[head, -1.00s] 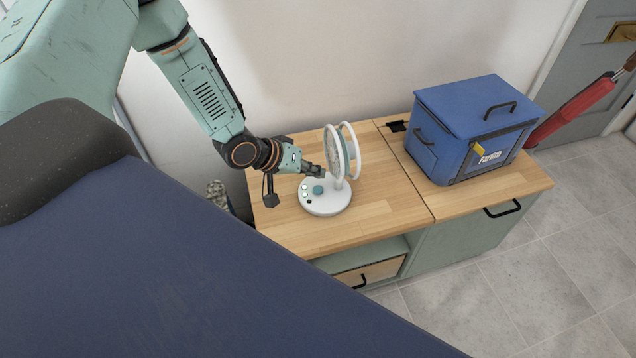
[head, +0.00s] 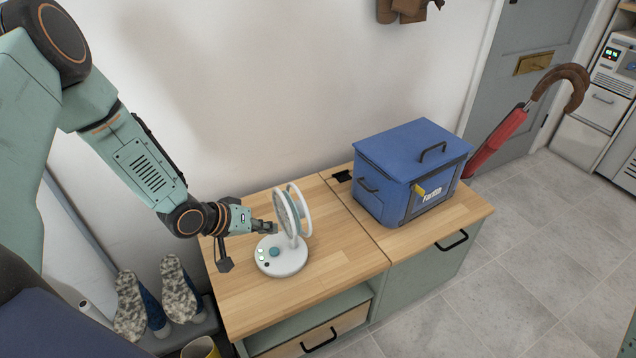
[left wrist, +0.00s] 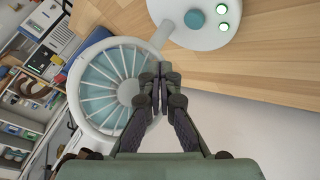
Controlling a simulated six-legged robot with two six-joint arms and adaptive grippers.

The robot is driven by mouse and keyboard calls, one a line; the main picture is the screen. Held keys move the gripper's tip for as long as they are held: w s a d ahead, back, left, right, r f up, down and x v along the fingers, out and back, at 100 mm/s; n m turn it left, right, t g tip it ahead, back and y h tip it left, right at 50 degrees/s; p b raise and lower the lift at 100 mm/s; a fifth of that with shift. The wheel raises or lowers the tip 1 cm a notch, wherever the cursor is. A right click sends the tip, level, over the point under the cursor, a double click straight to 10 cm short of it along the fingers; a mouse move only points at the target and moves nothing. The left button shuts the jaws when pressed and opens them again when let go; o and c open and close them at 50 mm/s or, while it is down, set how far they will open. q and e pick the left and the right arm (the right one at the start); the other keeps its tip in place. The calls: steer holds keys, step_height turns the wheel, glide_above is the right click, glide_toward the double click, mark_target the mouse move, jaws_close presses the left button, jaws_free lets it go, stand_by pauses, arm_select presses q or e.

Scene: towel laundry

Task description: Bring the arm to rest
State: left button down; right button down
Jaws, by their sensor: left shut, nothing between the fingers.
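My left gripper (head: 265,226) reaches over the wooden cabinet top from the left, its fingers shut and empty. It is close to a small white desk fan (head: 282,258) with a round base, a teal knob and small lit buttons. In the left wrist view the shut fingertips (left wrist: 157,75) overlap the fan's caged head (left wrist: 108,88), and the fan base (left wrist: 200,20) is at the top. I cannot tell whether the fingers touch the fan. My right gripper is in neither view.
A blue cooler box (head: 413,175) stands on the right half of the wooden cabinet top (head: 330,255). A red umbrella (head: 500,139) leans behind it near a grey door (head: 525,75). Patterned shoes or boots (head: 130,305) stand at lower left. The tiled floor (head: 520,270) at right is clear.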

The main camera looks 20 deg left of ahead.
arm_select(q)
steer(key=s+d+m+g+y+p, duration=0.1)
steer(key=s+d+g, duration=0.3)
steer(key=s, duration=1.1)
steer(key=s+d+f+m+g+y+p, duration=0.1)
steer(key=s+d+g+y+p, duration=0.2)
steer(key=s, duration=1.3)
steer(key=shift+d+f+m+g+p, duration=0.2)
steer(key=shift+d+m+g+p, duration=0.25)
steer(key=shift+d+p, duration=0.3)
